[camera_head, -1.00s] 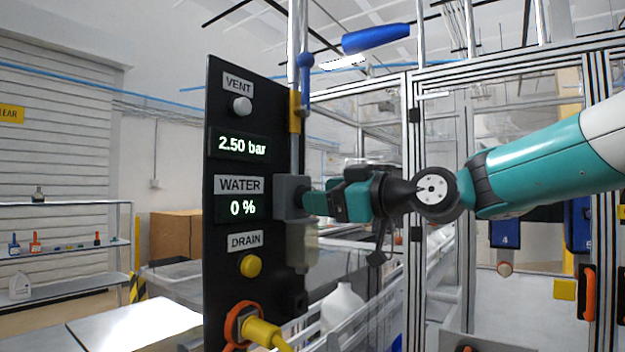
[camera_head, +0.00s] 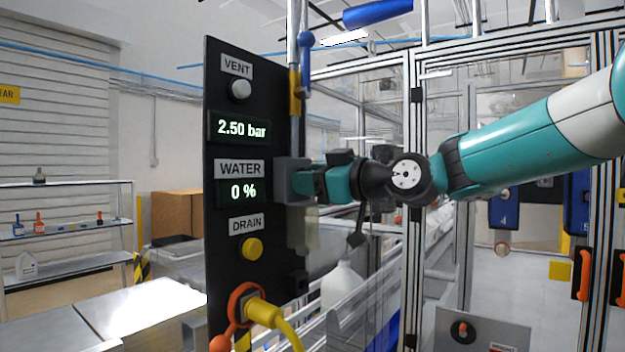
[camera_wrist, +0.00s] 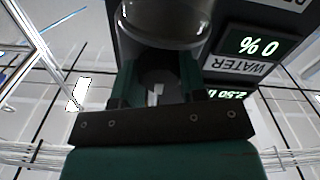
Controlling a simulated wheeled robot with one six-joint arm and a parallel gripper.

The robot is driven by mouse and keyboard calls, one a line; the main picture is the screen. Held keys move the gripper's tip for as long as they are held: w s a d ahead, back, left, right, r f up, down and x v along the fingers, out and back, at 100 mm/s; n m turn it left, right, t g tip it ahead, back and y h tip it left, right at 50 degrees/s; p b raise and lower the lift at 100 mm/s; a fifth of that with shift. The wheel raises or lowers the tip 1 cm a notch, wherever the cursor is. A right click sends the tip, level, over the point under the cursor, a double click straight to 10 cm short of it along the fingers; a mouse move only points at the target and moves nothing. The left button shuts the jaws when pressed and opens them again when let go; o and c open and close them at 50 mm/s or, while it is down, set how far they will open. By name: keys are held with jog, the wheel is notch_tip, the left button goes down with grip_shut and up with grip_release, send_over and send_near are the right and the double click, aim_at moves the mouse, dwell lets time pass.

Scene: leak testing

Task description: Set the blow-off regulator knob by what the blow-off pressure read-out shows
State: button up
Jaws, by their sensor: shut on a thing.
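A black upright panel (camera_head: 265,110) carries the lit pressure read-out (camera_head: 239,128), which shows 2.50 bar in the head view. A grey block (camera_head: 291,180) is at the panel's right edge, with a clear bowl (camera_head: 303,234) below it. My gripper (camera_head: 308,184) reaches this block from the right. In the wrist view, my gripper (camera_wrist: 157,92) is shut on a dark round part with a pale mark, which looks like the regulator knob (camera_wrist: 156,88). The bowl (camera_wrist: 165,20) is close above it in that picture. In the head view my jaws hide the knob.
The panel also has a grey VENT button (camera_head: 241,89), a WATER read-out (camera_head: 242,192) at 0 % and a yellow DRAIN button (camera_head: 251,248). A yellow plug (camera_head: 262,312) with its cable is below. An aluminium-framed enclosure (camera_head: 412,120) stands behind my arm.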

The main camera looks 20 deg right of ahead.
jog(key=shift+d+f+m+b, duration=0.1)
jog(key=shift+f+m+b, duration=0.05)
jog(key=shift+m+b, duration=0.7)
jog(key=shift+w+r+m+b, duration=0.15)
jog(key=shift+m+b, duration=0.1)
jog(key=shift+m, duration=0.65)
jog(key=shift+s+r+m+b, duration=0.1)
jog(key=shift+m+b, duration=0.1)
jog(key=shift+m, duration=0.65)
jog(key=o, duration=0.9)
jog(key=shift+o, duration=0.2)
jog(key=shift+d+f, duration=0.1)
jog(key=b+v, duration=0.7)
jog(key=v, duration=1)
